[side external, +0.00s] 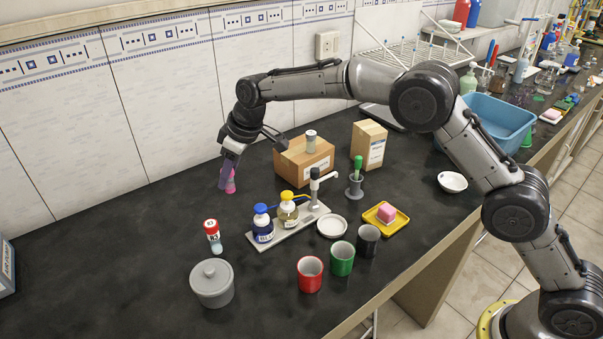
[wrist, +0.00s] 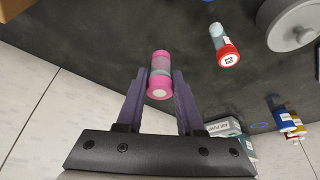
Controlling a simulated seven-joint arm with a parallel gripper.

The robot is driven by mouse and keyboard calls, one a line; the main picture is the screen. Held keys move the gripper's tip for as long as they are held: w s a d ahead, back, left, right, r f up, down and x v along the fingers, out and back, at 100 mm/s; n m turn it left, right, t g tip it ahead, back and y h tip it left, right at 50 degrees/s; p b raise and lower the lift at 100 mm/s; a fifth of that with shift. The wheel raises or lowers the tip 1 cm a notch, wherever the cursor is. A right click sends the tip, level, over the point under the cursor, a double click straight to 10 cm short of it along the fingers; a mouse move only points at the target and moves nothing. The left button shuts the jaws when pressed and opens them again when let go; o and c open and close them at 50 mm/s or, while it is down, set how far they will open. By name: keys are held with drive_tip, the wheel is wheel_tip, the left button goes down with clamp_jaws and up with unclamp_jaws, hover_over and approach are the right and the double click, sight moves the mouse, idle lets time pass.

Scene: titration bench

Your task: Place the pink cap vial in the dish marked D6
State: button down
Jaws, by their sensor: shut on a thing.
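The pink cap vial (side external: 231,187) is at the left of the bench in the side external view. In the wrist view it shows as a clear vial with pink ends (wrist: 159,75). My gripper (wrist: 160,82) is shut on it, one purple finger on each side. I cannot tell if the vial touches the bench. A small white dish (side external: 332,227) lies beside the bottle stand, and another white dish (side external: 452,182) lies farther right. I can read no D6 mark on either dish.
A red-capped vial (side external: 213,236) and a grey lidded pot (side external: 212,284) stand at front left. The stand (side external: 287,232) holds blue and yellow pump bottles. Red (side external: 310,274), green and black cups stand before the dish. Cardboard boxes (side external: 304,158) are behind.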

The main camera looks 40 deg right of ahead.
drive_tip(key=s+d+r+m+h, duration=0.1)
drive_tip(key=s+d+r+m, duration=0.15)
drive_tip(key=d, duration=0.75)
drive_tip(key=s+d+r+m+h, duration=0.1)
drive_tip(key=s+d+m, duration=0.25)
drive_tip(key=d, duration=0.75)
drive_tip(key=s+d+r+m+h, duration=0.15)
drive_tip(key=s+d, duration=0.25)
drive_tip(key=d, duration=0.6)
drive_tip(key=s+d+f+m+h, duration=0.1)
drive_tip(key=s+d+m, duration=0.45)
drive_tip(key=s, duration=0.75)
drive_tip(key=s+d+m+h, duration=0.1)
drive_tip(key=s+d+m, duration=0.1)
drive_tip(key=s+d, duration=0.85)
approach(448, 183)
drive_tip(key=shift+w+d+r, duration=0.15)
drive_tip(key=shift+w, duration=0.15)
drive_tip(key=shift+w+d+f, duration=0.25)
drive_tip(key=shift+f, duration=0.15)
drive_tip(key=shift+w+d+f+m, duration=0.1)
drive_tip(key=shift+f+m, duration=0.2)
drive_tip(key=shift+f, duration=1.35)
drive_tip(key=shift+f, duration=0.15)
